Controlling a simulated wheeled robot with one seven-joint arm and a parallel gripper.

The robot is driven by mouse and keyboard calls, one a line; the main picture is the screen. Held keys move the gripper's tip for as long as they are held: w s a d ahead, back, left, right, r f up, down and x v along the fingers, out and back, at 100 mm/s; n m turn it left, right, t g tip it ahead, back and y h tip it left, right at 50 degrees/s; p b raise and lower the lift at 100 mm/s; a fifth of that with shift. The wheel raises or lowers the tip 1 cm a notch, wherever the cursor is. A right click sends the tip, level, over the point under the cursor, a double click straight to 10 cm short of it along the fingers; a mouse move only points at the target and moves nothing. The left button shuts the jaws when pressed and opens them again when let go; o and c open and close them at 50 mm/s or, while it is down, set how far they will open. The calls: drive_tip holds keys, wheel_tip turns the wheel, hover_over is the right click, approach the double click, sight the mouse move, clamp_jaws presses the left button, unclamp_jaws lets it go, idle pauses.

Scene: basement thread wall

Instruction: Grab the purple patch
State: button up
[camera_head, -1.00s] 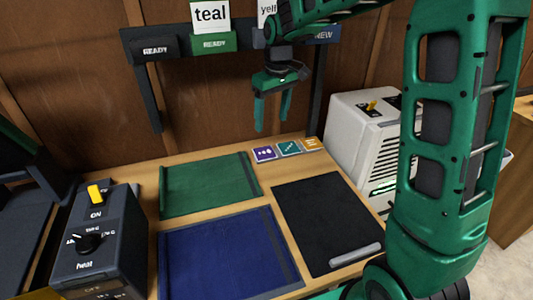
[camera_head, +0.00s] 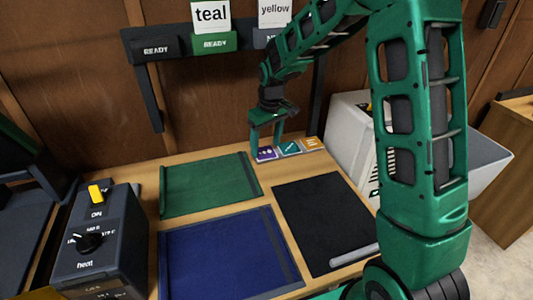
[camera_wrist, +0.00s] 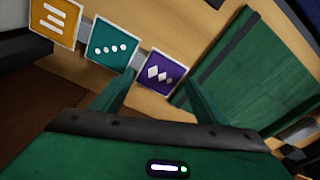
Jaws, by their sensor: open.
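The purple patch (camera_head: 265,154) lies flat at the back of the wooden table, left of the teal patch (camera_head: 290,148) and the orange patch (camera_head: 312,143). It bears white diamond-like marks and also shows in the wrist view (camera_wrist: 161,73). My gripper (camera_head: 266,147) is open and empty, pointing down at the purple patch. In the wrist view its two fingers (camera_wrist: 160,90) stand either side of the purple patch's near part, the left one by the gap to the teal patch. I cannot tell whether the fingertips touch the table.
A green mat (camera_head: 205,187), a blue mat (camera_head: 225,258) and a black mat (camera_head: 318,215) cover the table in front. A heat control box (camera_head: 95,245) stands at left. A dark rack (camera_head: 180,45) with word cards is behind; a white machine (camera_head: 347,125) is at right.

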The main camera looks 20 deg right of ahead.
drive_tip(key=shift+f, duration=0.5)
drive_tip(key=c, duration=1)
drive_tip(key=shift+o, duration=0.2)
